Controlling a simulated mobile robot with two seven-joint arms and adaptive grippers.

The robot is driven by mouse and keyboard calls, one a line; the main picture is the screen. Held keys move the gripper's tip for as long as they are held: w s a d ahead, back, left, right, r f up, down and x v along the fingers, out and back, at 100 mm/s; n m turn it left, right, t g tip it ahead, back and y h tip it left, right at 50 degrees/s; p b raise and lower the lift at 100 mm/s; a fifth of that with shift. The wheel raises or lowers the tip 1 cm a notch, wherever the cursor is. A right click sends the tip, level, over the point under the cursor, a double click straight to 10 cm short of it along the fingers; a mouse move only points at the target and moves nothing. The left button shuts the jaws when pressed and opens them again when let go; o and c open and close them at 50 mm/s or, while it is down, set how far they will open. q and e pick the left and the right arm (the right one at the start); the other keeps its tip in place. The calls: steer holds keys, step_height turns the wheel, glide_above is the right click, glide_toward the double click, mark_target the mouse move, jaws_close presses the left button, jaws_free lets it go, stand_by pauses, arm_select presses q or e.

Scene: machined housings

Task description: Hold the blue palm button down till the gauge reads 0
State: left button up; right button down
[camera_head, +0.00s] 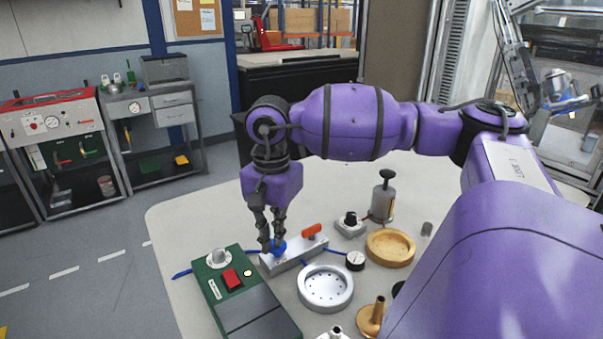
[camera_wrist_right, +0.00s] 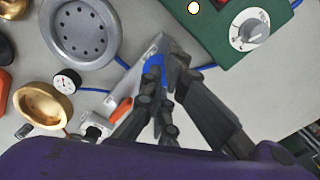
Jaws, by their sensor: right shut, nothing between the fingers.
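The blue palm button (camera_head: 280,246) sits on a grey metal block (camera_head: 290,259) with an orange lever (camera_head: 312,231). My right gripper (camera_head: 271,246) is shut and empty, pointing down with its fingertips at the button and partly covering it. In the wrist view, the button (camera_wrist_right: 156,61) shows just beyond the fingertips (camera_wrist_right: 160,77). They look to be touching, but I cannot tell how far the button is pressed. The small round gauge (camera_head: 355,260) is right of the block; it also shows in the wrist view (camera_wrist_right: 67,81). Its reading is too small to make out. My left gripper is not in view.
A green control box (camera_head: 240,290) with a red switch and white dial stands close left of the block. A silver perforated dish (camera_head: 326,288), a brass bowl (camera_head: 391,248), a grey knob box (camera_head: 350,224) and a plunger pot (camera_head: 382,200) stand nearby. The table's left rear is clear.

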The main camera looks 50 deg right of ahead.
steer(key=shift+r+p, duration=0.45)
steer(key=shift+r, duration=2.05)
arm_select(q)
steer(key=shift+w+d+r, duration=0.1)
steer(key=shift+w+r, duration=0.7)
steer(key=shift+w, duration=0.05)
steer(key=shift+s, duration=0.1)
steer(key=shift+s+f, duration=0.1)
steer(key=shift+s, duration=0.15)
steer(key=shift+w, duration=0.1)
arm_select(e)
steer(key=shift+f, duration=0.1)
